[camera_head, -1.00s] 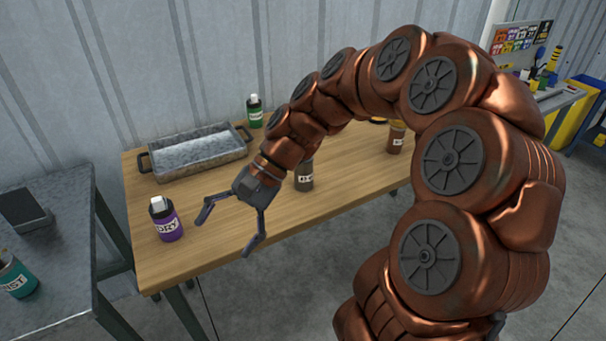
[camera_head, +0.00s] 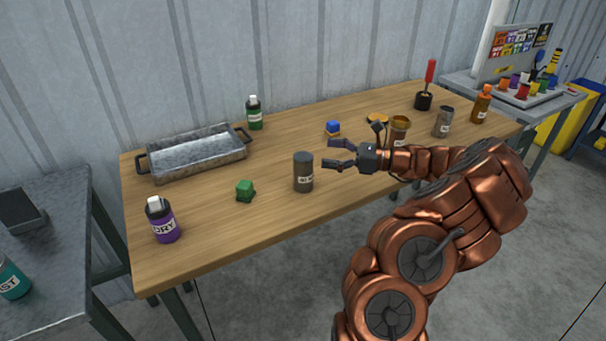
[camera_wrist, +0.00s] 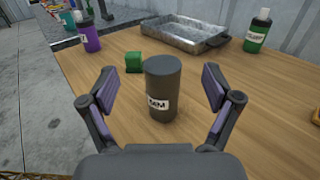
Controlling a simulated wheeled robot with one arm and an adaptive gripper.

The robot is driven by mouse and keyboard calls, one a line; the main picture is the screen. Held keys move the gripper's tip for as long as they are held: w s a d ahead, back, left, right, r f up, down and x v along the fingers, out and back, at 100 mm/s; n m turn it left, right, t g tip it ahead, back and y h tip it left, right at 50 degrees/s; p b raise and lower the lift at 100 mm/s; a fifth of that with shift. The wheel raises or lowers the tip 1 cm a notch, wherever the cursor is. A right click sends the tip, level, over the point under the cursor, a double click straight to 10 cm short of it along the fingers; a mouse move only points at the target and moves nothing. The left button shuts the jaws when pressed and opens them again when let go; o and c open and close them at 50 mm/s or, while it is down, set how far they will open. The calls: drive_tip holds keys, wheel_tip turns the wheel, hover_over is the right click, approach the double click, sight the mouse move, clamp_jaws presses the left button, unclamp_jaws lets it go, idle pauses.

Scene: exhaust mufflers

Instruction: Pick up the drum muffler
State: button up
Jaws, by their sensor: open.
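The drum muffler (camera_head: 303,173) is a dark grey upright cylinder with a white label. It stands on the wooden table near its front middle. In the wrist view the drum muffler (camera_wrist: 162,84) is straight ahead, and the end of its label reads "UM". My gripper (camera_head: 331,154) is open, just to the right of the cylinder in the head view and pointing left at it. In the wrist view my gripper (camera_wrist: 161,88) has one finger on each side of the cylinder, with a gap on both sides. No contact shows.
A green block (camera_head: 245,190) is close left of the cylinder. A purple bottle (camera_head: 161,220), a metal tray (camera_head: 196,163) and a green bottle (camera_head: 254,113) stand farther left and back. A blue-topped item (camera_head: 333,128) is behind the gripper. Several cans and bottles stand to the right.

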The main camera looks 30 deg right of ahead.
drive_tip(key=p, duration=0.1)
approach(304, 173)
drive_tip(key=w, duration=0.1)
drive_tip(key=w+f, duration=0.2)
drive_tip(key=w, duration=0.1)
drive_tip(key=shift+a, duration=0.2)
drive_tip(key=shift+x, duration=0.95)
drive_tip(key=shift+p+x, duration=0.65)
drive_tip(key=shift+x, duration=2.2)
drive_tip(key=shift+d+f, duration=0.1)
drive_tip(key=shift+f, duration=0.05)
drive_tip(key=shift+c, duration=0.3)
drive_tip(key=c, duration=1.2)
